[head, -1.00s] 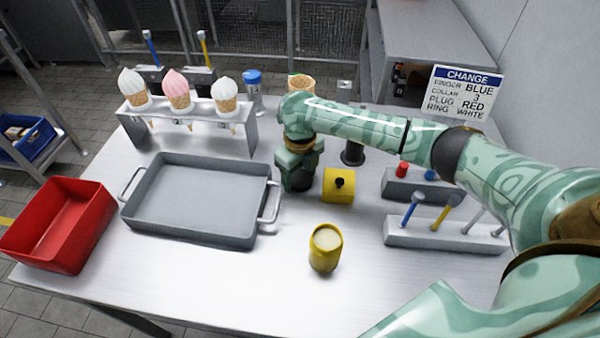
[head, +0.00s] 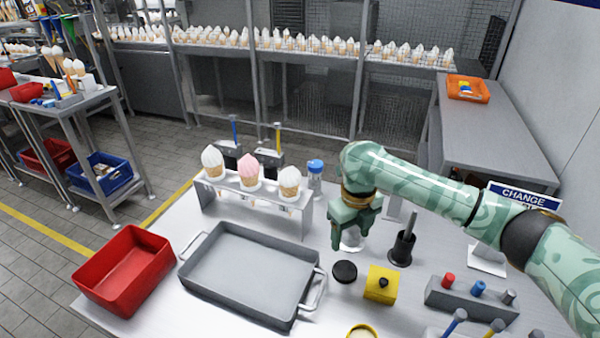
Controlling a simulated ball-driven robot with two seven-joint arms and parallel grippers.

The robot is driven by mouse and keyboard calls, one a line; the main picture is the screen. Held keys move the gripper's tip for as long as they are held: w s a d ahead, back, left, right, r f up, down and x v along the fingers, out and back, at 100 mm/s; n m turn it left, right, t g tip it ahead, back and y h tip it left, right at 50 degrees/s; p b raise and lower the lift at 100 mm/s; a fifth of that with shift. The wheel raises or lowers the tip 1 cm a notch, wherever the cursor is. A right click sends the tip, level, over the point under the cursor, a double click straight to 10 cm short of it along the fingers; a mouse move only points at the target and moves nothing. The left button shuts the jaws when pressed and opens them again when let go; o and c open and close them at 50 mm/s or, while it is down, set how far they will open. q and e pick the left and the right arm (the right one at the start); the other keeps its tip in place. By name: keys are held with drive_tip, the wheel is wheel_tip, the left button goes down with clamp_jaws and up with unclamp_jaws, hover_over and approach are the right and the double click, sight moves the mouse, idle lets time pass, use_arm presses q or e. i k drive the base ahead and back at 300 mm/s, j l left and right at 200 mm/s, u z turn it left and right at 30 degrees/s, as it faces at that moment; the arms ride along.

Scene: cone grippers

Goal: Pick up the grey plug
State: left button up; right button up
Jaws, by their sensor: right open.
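A small grey plug (head: 508,296) stands at the right end of a grey block (head: 470,305), beside a blue plug (head: 478,288) and a red plug (head: 447,281). My right gripper (head: 351,240) is open and points down over the table, well to the left of the grey plug and farther back. A whitish thing shows between and below its fingers; I cannot tell what it is or whether they touch it. My left gripper is not in view.
A grey tray (head: 240,275), a red bin (head: 126,268) and a cone rack (head: 262,203) are to the left. Tools stand in front of the plug block.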

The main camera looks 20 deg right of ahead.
sight(509, 294)
drive_tip(key=k+j, duration=0.5)
drive_tip(key=k, duration=0.2)
drive_tip(key=k+j, duration=0.5)
drive_tip(key=k, duration=0.15)
